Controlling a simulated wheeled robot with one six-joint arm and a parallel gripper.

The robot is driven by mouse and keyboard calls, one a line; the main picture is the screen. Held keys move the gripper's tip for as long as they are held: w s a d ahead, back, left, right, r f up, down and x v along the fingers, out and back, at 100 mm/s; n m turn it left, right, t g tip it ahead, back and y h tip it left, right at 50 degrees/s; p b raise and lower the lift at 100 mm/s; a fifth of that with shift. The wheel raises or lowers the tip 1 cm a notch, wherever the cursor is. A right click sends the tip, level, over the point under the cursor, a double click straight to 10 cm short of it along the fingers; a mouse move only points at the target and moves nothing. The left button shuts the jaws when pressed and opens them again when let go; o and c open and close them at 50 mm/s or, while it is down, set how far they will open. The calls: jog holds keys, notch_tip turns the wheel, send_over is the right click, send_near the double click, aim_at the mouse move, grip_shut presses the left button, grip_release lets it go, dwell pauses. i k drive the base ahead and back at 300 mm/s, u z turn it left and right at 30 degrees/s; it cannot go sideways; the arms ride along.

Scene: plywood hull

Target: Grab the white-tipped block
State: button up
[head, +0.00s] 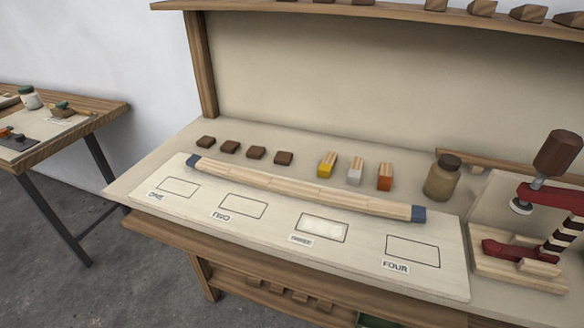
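The white-tipped block (355,172) stands on the workbench behind a long wooden strip. It is light wood with a white or pale grey front end. A yellow-tipped block (327,164) is just to its left and an orange-tipped block (385,177) just to its right, with small gaps between them. My gripper does not show in the head view.
The long strip with blue ends (300,187) lies across a white board (270,230) with outlined boxes. Several dark brown blocks (256,153) sit left. A brown jar (442,178) and a red press (545,200) stand right. A shelf (380,14) runs above.

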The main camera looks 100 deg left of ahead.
aim_at(354, 174)
jog(key=u, duration=2.85)
jog(key=i, duration=1)
